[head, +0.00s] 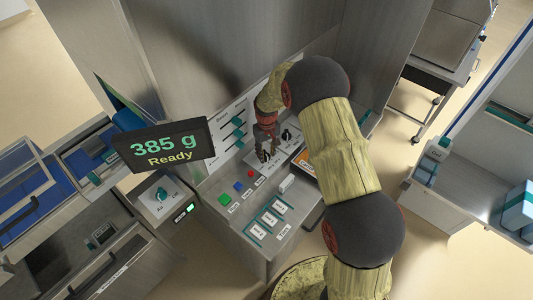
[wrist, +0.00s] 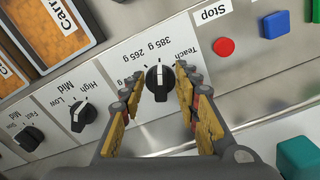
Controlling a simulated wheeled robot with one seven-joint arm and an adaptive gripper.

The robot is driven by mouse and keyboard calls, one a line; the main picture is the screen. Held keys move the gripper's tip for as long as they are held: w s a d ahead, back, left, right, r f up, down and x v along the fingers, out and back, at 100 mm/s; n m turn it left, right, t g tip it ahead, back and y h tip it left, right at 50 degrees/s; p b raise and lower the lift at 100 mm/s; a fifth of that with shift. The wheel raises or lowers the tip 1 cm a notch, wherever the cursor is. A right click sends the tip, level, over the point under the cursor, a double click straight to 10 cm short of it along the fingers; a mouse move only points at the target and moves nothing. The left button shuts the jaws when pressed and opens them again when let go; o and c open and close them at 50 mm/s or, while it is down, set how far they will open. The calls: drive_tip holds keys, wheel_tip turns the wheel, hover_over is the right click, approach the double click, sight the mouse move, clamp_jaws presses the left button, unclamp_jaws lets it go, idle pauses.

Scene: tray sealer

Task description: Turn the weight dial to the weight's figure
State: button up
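The weight dial (wrist: 158,80) is a black knob with a white pointer line, on a white label plate with 265 g, 385 g and Teach positions. The line points up in the wrist view, roughly at the 385 g label. My gripper (wrist: 160,88) is open, one finger on each side of the knob, with visible gaps. In the head view my gripper (head: 266,147) is over the dial panel, partly hiding the knobs. The screen (head: 165,147) reads "385 g Ready".
Beside the weight dial are a Low/Mid/High dial (wrist: 82,114) and another dial (wrist: 27,138). A red Stop button (wrist: 224,47), a blue button (wrist: 275,24) and a teal part (wrist: 298,157) are on the other side. Orange picture cards (wrist: 53,30) lie beyond the dials.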

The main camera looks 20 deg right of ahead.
sight(267, 155)
wheel_tip(267, 155, up, 12)
idle(0.4)
drive_tip(key=shift+f, duration=0.1)
idle(0.4)
